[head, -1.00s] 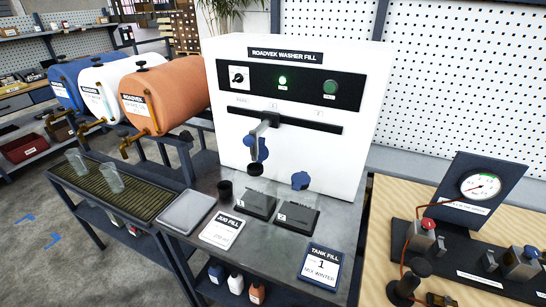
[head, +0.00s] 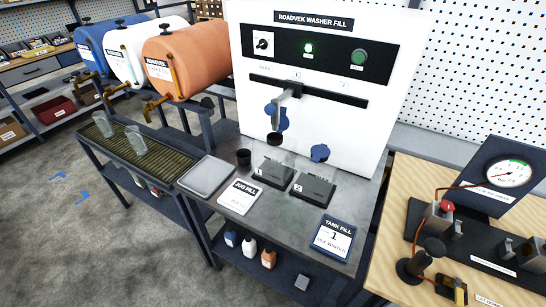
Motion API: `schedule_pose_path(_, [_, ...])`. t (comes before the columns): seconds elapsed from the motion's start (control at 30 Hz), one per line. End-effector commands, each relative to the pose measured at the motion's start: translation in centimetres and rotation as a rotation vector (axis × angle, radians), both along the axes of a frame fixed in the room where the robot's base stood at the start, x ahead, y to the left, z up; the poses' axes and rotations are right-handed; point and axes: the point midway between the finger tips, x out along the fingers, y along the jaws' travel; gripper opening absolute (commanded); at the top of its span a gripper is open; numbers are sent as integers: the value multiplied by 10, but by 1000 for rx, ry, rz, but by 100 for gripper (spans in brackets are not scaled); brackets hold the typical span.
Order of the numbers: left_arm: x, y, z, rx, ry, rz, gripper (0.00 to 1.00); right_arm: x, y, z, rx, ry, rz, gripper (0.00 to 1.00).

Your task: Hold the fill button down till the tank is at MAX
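The white washer fill machine (head: 405,45) stands on a grey bench. Its black front panel carries a dial (head: 263,43), a brightly lit green spot (head: 308,48) and a round darker green button (head: 358,57). The labels under them are too small to read, so I cannot tell which is the fill button. A spout (head: 284,98) sticks out from a dark rail, with blue parts beside and below it. A card reading TANK FILL 1 (head: 333,238) lies at the bench's front right. I see no tank level or MAX mark. Neither of my grippers is in view.
Two dark pads (head: 314,188) and a jug fill card (head: 240,196) lie on the bench (head: 285,222). Blue, white and orange drums (head: 190,62) stand at the left, with clear cups (head: 136,140) below. A gauge (head: 507,173) stands on the wooden table at right. Grey floor is open at lower left.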

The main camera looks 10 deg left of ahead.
Motion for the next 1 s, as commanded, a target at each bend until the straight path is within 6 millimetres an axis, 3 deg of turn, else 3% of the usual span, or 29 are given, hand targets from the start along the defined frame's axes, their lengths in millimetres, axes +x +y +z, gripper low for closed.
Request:
schedule_pose_path(0.27, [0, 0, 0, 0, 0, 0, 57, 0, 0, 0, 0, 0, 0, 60])
schedule_pose_path(0.7, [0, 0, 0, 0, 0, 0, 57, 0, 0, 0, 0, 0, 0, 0])
schedule_pose_path(1.0, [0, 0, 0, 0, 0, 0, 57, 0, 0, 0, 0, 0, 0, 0])
